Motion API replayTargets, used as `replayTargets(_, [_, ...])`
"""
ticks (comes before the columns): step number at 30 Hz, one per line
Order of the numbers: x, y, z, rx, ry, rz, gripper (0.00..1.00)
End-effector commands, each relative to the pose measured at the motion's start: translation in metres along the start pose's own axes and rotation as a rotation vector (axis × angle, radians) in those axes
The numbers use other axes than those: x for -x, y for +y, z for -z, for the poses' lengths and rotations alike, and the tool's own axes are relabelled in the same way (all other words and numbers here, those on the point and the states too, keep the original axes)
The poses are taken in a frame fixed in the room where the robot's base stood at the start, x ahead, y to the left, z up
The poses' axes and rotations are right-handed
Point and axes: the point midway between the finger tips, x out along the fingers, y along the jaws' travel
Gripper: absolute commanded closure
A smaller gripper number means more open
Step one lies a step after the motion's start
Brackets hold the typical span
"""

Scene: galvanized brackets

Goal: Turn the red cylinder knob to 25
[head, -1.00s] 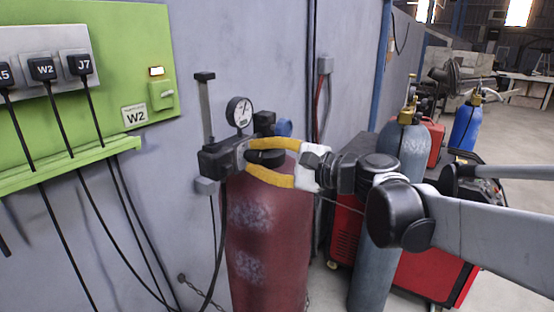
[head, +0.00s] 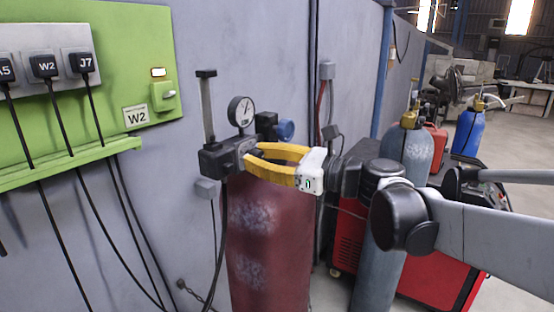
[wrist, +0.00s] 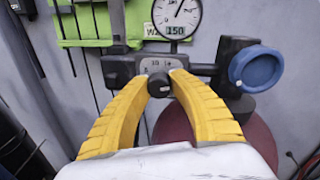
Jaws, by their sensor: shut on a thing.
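The red cylinder (head: 268,245) stands upright against the wall, with a black valve block (head: 220,160) on top. In the wrist view the small dark knob (wrist: 158,84) sits in front of a grey scale plate (wrist: 150,65); its markings are too small to read surely. My gripper (head: 250,156) has two curved yellow fingers, and its tips are shut on the knob from both sides. In the head view the fingers mostly hide the knob.
A round gauge (head: 241,111) stands above the valve, and a blue knob (wrist: 257,68) sits to its right. A green panel (head: 110,80) with cables hangs at left. A grey cylinder (head: 405,160) and red machine (head: 430,275) stand at right, near my arm.

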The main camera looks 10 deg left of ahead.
Motion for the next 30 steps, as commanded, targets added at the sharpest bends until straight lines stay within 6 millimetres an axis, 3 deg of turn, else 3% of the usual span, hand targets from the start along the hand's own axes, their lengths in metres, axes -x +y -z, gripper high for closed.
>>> replayTargets(15, [-0.0002, 0.0008, 0.0005, -0.35, -0.028, 0.003, 1.0])
replayTargets(30, [-0.0002, 0.0008, 0.0001, -0.424, -0.034, 0.004, 1.0])
